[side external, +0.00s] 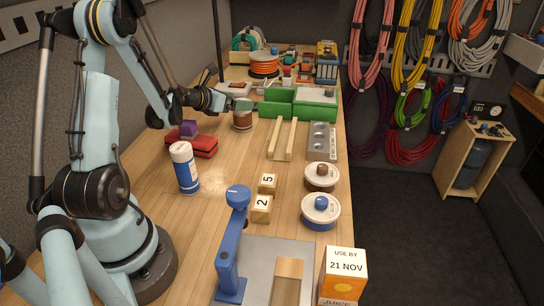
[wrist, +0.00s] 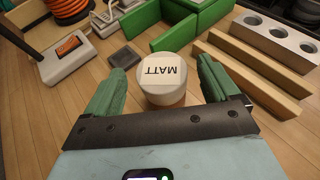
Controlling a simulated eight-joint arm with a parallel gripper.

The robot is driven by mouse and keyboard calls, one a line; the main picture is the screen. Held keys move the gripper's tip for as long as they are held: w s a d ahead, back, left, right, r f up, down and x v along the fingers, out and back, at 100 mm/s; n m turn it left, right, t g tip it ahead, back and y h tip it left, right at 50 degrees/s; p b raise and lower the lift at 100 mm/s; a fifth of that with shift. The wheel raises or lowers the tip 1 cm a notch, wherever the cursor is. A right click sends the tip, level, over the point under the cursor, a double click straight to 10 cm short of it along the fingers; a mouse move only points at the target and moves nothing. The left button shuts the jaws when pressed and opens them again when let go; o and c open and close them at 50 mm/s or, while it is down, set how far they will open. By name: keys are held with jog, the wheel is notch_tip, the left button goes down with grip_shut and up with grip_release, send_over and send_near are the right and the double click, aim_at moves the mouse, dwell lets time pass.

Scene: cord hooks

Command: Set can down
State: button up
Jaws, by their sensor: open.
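The can (wrist: 168,72) has a white lid marked MATT and stands upright on the wooden bench, as far as I can see. In the side view the can (side external: 242,122) shows a brown side below my green fingers. My gripper (side external: 240,104) is open around it. In the wrist view one green finger of my gripper (wrist: 160,88) is on each side of the can, with a visible gap at least on the right. The can's lower part is mostly hidden in the wrist view.
Two wooden rails (side external: 283,139) and a grey block with holes (side external: 321,141) lie to the right. Green boxes (side external: 300,103) stand behind. A red case (side external: 196,146) and a blue-and-white canister (side external: 185,168) are nearer left. Bare bench lies in front of the can.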

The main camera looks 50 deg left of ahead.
jog(key=a+v, duration=0.1)
jog(key=v, duration=0.5)
jog(key=w+d+r+m+g+h, duration=0.1)
jog(key=d+r+m+g+h, duration=0.1)
jog(key=d+m, duration=0.75)
jog(key=w+d+r+m+g+h, duration=0.1)
jog(key=d+m+g, duration=0.1)
jog(key=d+m, duration=0.7)
jog(key=s+d+m+g, duration=0.1)
jog(key=s+d+m, duration=0.3)
jog(key=m, duration=0.5)
jog(key=s+d+r+m+g+y, duration=0.1)
jog(key=s+d+m, duration=0.3)
jog(key=d+m, duration=0.5)
jog(key=shift+m, duration=0.75)
